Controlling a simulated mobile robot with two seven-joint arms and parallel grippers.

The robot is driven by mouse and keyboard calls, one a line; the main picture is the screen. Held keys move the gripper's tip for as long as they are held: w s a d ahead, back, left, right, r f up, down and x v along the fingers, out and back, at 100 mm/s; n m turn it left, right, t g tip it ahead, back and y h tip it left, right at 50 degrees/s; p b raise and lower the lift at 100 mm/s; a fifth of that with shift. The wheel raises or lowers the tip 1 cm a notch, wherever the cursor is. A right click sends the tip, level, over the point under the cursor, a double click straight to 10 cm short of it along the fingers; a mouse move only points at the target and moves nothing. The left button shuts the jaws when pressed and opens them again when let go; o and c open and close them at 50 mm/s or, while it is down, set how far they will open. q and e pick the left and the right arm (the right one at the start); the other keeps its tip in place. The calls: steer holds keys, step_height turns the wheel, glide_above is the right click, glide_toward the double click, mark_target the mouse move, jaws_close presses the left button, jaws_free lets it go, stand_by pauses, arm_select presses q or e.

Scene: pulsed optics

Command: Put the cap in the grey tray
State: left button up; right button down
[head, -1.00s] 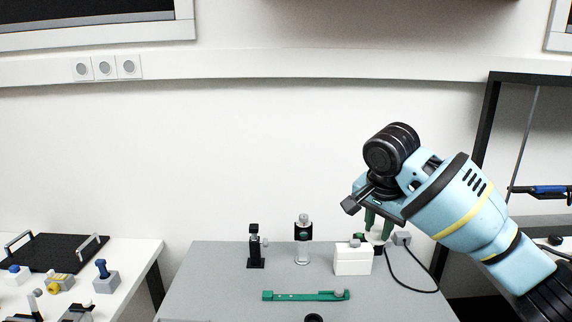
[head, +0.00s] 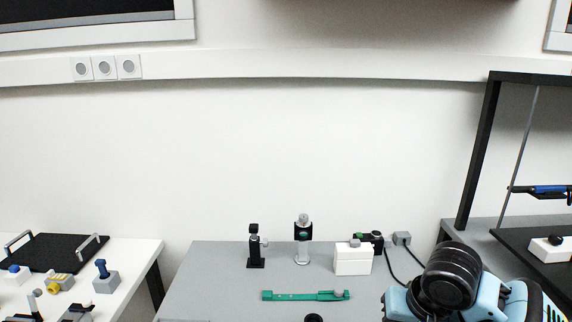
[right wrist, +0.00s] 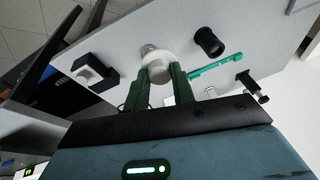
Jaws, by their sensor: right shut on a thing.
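The cap (right wrist: 158,66) shows in the right wrist view as a pale, round piece between the green fingers of my right gripper (right wrist: 159,74). The fingers are shut on it, one on each side, and it appears held above the grey tabletop. In the head view my right wrist is at the bottom right, and the fingers and cap are out of sight there. I cannot make out a grey tray in either view. My left gripper is not in view.
The grey table (head: 215,285) bears a black post mount (head: 255,247), a silver post mount (head: 302,240), a white box (head: 353,261), a green bar (head: 303,296) and a black cylinder (right wrist: 209,41). A black tray (head: 55,252) lies on the white left table. A dark-framed rack stands right.

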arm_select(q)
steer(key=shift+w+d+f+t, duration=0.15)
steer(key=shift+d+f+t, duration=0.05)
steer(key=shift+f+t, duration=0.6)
arm_select(e)
steer(key=s, duration=0.2)
steer(key=s+f+n, duration=0.2)
steer(key=s, duration=0.1)
steer(key=shift+s+d+y, duration=0.2)
steer(key=shift+s+y, duration=0.1)
